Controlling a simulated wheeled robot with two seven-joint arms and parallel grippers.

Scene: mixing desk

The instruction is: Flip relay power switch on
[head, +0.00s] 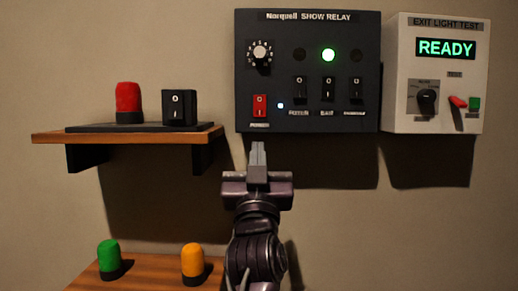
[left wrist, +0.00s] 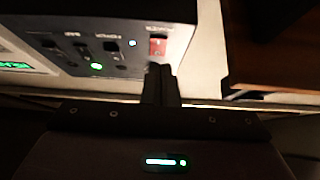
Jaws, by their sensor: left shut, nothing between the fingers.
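The dark Norquell Show Relay box (head: 308,75) hangs on the wall. Its red power switch (head: 260,106) is at the lower left, with a small bluish-white light (head: 280,105) lit beside it. I cannot tell which side of the rocker is pressed. My left gripper (head: 257,148) is shut and empty, pointing up just below the red switch and the box's lower edge. In the left wrist view, the shut fingers (left wrist: 160,72) are close to the red switch (left wrist: 158,45); I cannot tell whether they touch. My right gripper is not in view.
The relay also has a dial (head: 260,52), a lit green lamp (head: 328,55) and three black switches. A white tester (head: 435,75) reading READY adjoins at right. A wooden shelf (head: 60,137) holding a red lamp (head: 129,98) and black switch box (head: 180,108) is at left.

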